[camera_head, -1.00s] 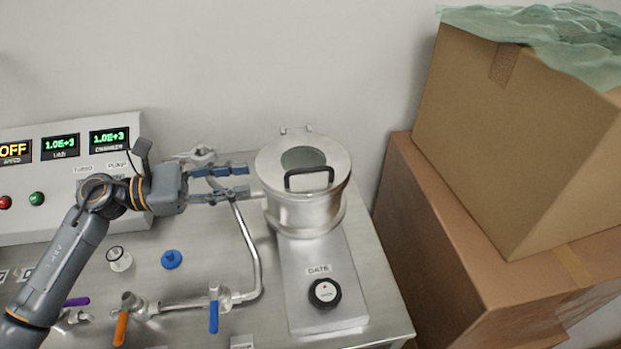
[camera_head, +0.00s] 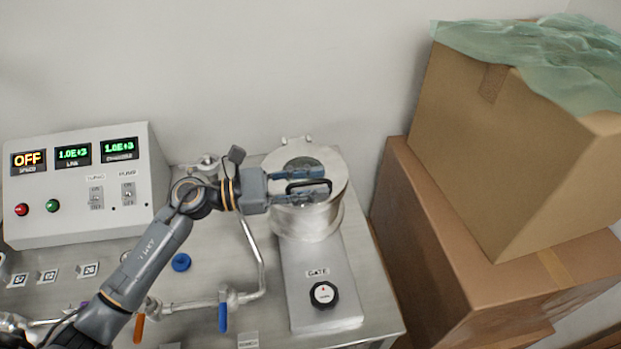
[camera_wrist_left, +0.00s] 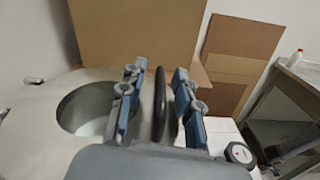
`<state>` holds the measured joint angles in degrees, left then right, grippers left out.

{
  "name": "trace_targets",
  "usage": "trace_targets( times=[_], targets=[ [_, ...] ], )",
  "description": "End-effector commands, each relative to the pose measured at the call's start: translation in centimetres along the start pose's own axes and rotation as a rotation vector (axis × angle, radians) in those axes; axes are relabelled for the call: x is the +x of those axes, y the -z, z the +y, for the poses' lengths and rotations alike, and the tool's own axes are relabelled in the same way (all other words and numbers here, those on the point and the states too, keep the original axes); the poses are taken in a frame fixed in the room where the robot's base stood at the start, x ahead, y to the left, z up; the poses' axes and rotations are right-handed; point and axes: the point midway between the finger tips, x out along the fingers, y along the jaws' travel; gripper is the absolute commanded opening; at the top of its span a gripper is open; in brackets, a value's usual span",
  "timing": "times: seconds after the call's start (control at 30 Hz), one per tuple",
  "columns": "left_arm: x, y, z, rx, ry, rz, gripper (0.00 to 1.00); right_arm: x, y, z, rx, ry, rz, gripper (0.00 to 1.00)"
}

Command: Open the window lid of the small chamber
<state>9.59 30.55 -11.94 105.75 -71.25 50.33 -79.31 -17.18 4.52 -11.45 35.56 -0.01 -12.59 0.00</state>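The small chamber (camera_head: 305,222) is a round steel vessel with a flat lid (camera_head: 335,162) on top. The lid has a round window, partly hidden by my gripper, and it lies closed on the chamber. A black loop handle (camera_head: 325,187) stands on the lid. My left gripper (camera_head: 318,182) is open at the handle. In the left wrist view the handle (camera_wrist_left: 159,105) stands between the two blue fingers, with gaps on both sides. The window opening (camera_wrist_left: 85,108) shows to its left. My right gripper is not in view.
A gate box with a black knob (camera_head: 323,294) is in front of the chamber. Pipes with an orange and a blue valve handle (camera_head: 223,317) lie to the left. A control panel (camera_head: 85,185) stands at the back left. Stacked cardboard boxes (camera_head: 480,160) stand close on the right.

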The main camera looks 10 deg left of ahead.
Motion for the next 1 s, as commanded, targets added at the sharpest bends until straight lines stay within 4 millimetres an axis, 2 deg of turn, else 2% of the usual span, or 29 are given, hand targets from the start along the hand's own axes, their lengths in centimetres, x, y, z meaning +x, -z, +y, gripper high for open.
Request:
trace_targets(
  times=[0.13,0.17,0.3,0.73,1.0],
  targets=[
    [0.0,0.0,0.0,0.0,0.0,0.0,0.33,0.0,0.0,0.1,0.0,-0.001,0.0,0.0],
    [0.0,0.0,0.0,0.0,0.0,0.0,0.29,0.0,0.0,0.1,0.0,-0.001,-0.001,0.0],
    [0.0,0.0,0.0,-0.001,0.0,0.0,0.0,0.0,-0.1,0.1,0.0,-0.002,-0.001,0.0],
    [0.0,-0.2,0.2,-0.012,-0.001,0.0,0.0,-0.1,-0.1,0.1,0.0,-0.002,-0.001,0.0],
    [0.6,-2.0,2.3,-0.114,-0.002,-0.001,0.0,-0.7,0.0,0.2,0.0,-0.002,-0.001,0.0]
  ],
)
